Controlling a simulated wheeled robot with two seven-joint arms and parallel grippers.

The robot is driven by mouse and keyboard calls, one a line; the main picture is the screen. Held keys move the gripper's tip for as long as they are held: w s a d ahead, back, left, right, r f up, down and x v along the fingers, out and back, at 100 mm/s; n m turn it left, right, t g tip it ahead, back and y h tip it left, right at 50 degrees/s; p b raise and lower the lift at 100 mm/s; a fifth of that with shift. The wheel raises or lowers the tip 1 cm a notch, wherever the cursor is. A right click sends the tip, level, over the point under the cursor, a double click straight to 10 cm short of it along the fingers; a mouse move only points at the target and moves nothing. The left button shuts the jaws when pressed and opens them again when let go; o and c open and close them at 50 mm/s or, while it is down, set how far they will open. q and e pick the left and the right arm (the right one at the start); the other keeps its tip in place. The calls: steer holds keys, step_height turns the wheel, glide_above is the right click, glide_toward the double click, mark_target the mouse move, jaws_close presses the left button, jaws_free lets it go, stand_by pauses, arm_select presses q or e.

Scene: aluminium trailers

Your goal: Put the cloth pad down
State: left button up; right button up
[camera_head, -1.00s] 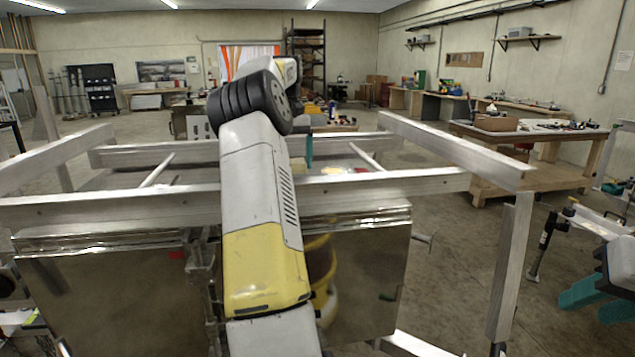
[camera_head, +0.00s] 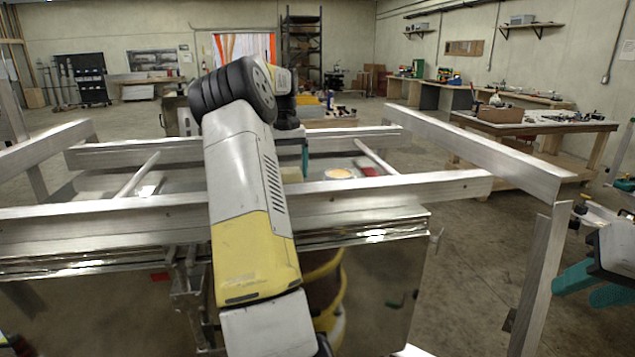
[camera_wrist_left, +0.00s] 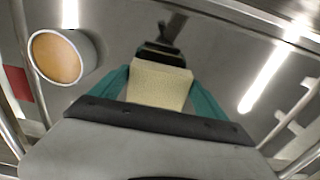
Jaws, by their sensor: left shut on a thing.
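The cloth pad (camera_wrist_left: 160,88) is pale cream and sits between the teal fingers of my left gripper (camera_wrist_left: 160,68) in the left wrist view. The gripper is shut on it, above the grey metal trailer bed. I cannot tell whether the pad touches the bed. My right gripper (camera_head: 592,285) is at the right edge of the head view, with its teal fingers apart, and looks empty.
An aluminium trailer frame (camera_head: 400,190) with raised rails surrounds the bed. A round can with an orange-tan top (camera_wrist_left: 57,57) stands near the pad, with a red piece (camera_wrist_left: 18,88) beyond it.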

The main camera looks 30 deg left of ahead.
mark_target(287, 181)
arm_select(q)
steer(key=shift+f, duration=1.85)
